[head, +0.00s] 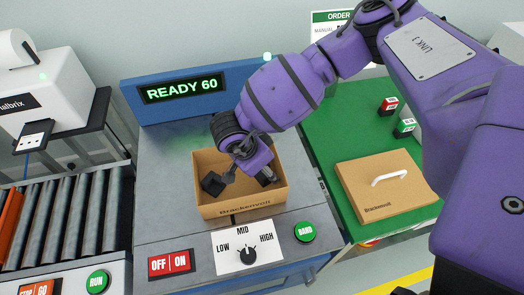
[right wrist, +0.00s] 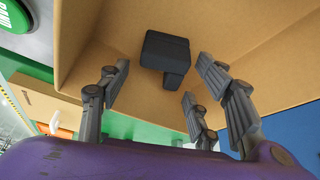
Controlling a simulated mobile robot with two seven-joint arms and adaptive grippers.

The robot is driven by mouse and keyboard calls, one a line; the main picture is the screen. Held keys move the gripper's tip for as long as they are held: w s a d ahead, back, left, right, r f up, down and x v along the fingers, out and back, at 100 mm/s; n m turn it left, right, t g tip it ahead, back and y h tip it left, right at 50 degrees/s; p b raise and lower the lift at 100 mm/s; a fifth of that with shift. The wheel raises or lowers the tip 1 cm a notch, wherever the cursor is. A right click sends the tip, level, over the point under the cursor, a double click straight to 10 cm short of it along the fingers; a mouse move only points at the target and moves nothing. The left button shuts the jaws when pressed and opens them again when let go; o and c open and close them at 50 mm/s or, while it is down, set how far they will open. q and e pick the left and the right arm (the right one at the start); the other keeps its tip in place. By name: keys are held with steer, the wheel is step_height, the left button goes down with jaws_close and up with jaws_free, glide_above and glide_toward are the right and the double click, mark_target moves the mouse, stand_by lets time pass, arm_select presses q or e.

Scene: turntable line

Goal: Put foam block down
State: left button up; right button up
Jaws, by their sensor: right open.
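The foam block, a dark charcoal piece (right wrist: 165,50), is inside the open cardboard box (head: 238,210). In the head view it appears as a dark shape (head: 212,184) near the box's left side. My right gripper (head: 248,180) reaches down into the box from above. In the right wrist view its fingers (right wrist: 160,88) are spread wide, with the block beyond their tips and apparently clear of them. Whether the block lies fully flat on the box floor is hard to tell. My left gripper is not in view.
The box stands on a grey station with a READY 60 display (head: 182,88), a dial (head: 248,255) and buttons in front. A cardboard lid with a white handle (head: 385,188) lies on the green mat (head: 335,150) at right. A roller conveyor (head: 75,215) is at left.

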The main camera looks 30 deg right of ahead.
steer(key=v, duration=1.3)
steer(key=shift+p, duration=0.3)
steer(key=shift+d+r, duration=0.1)
steer(key=shift+d, duration=0.05)
